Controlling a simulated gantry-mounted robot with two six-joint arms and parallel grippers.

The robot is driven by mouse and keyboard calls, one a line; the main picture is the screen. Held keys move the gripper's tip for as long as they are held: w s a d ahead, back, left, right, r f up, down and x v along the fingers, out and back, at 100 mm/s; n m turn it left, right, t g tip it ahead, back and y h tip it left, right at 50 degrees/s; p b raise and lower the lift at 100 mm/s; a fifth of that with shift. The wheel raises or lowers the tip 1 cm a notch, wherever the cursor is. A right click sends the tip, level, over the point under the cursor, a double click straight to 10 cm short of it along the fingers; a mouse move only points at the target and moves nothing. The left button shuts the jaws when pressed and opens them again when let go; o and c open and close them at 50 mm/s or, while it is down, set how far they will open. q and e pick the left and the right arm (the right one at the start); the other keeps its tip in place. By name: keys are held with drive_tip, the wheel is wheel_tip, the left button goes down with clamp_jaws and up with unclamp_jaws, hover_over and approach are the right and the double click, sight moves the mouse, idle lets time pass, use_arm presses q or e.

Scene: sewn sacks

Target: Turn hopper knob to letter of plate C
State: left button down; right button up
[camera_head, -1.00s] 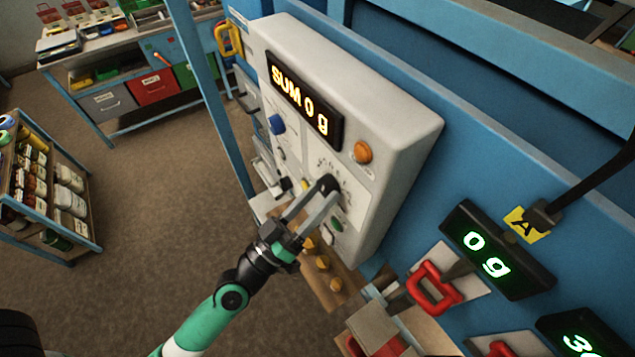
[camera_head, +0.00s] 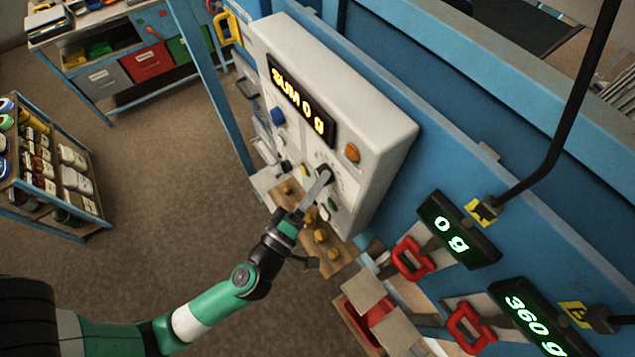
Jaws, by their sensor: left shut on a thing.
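The white control box (camera_head: 375,115) is mounted on the blue frame and its display (camera_head: 300,100) reads "SUM 0 g". On its lower face is a dark knob (camera_head: 326,171) with small marks around it, too small to read. My left gripper (camera_head: 322,178) reaches up to this knob from below left, its fingers shut on it. The fingers partly hide the knob, so its pointing direction cannot be told. A blue knob (camera_head: 277,116), an orange button (camera_head: 352,153) and a green button (camera_head: 332,204) sit on the same face. My right gripper is out of view.
Right of the box, a green display (camera_head: 455,235) reads "0 g" and another (camera_head: 532,318) reads "360 g", with red handles (camera_head: 412,258) beside them. Yellow knobs (camera_head: 320,236) sit on a wooden board below. A shelf cart (camera_head: 50,170) stands left; floor between is clear.

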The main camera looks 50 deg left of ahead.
use_arm(q)
drive_tip(key=shift+r+n, duration=0.1)
drive_tip(key=shift+n, duration=0.3)
drive_tip(key=shift+c, duration=1.2)
unclamp_jaws()
drive_tip(key=shift+s, duration=0.1)
drive_tip(key=b+v, duration=0.3)
drive_tip(key=v, duration=0.8)
drive_tip(key=shift+s, duration=0.2)
drive_tip(key=shift+d, duration=0.15)
